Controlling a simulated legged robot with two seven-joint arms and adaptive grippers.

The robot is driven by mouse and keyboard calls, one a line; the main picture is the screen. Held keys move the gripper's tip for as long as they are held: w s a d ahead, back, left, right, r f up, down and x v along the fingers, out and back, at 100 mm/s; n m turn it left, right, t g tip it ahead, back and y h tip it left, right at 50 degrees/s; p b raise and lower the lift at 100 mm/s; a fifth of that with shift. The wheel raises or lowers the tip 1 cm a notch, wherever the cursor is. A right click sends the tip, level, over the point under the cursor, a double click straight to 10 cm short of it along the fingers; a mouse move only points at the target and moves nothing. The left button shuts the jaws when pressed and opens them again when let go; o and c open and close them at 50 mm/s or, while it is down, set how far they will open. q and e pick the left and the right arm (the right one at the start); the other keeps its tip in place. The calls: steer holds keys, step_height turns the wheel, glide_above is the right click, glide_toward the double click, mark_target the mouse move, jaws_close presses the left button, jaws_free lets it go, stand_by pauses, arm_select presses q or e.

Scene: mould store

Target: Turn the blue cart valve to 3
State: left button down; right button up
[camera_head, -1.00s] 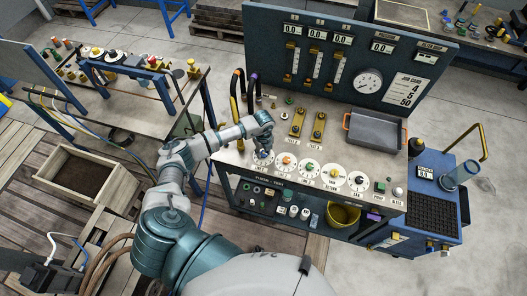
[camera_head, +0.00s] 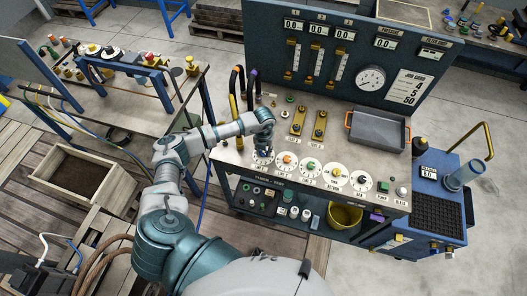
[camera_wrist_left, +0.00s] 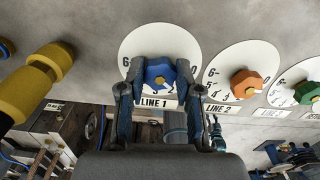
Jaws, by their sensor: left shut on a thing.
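The blue valve knob (camera_wrist_left: 160,74) sits on a white numbered dial (camera_wrist_left: 147,41) labelled LINE 1 in the left wrist view. My left gripper (camera_wrist_left: 160,88) is shut on the blue knob, with one finger on each side of it. The fingers and the knob hide part of the dial numbers, so the setting cannot be read for sure. In the head view my left gripper (camera_head: 264,150) is over the leftmost dial in the front row of the cart's panel and mostly hides the blue knob. My right gripper is not in view.
An orange knob (camera_wrist_left: 246,84) on the LINE 2 dial is close to the right, and a green knob (camera_wrist_left: 307,92) lies beyond it. A yellow handle (camera_wrist_left: 40,80) stands at the left. A grey tray (camera_head: 377,130) sits on the cart's right side.

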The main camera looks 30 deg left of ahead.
arm_select(q)
steer(key=m+b, duration=0.3)
steer(key=m, duration=0.3)
steer(key=shift+s+d+f, duration=0.1)
steer(key=shift+m+b, duration=0.85)
steer(key=shift+m, duration=1.05)
steer(key=shift+r, duration=0.2)
steer(key=c, duration=0.8)
jaws_free()
steer(key=shift+a, duration=0.2)
steer(key=shift+s+r, duration=0.1)
steer(key=shift+s, duration=0.05)
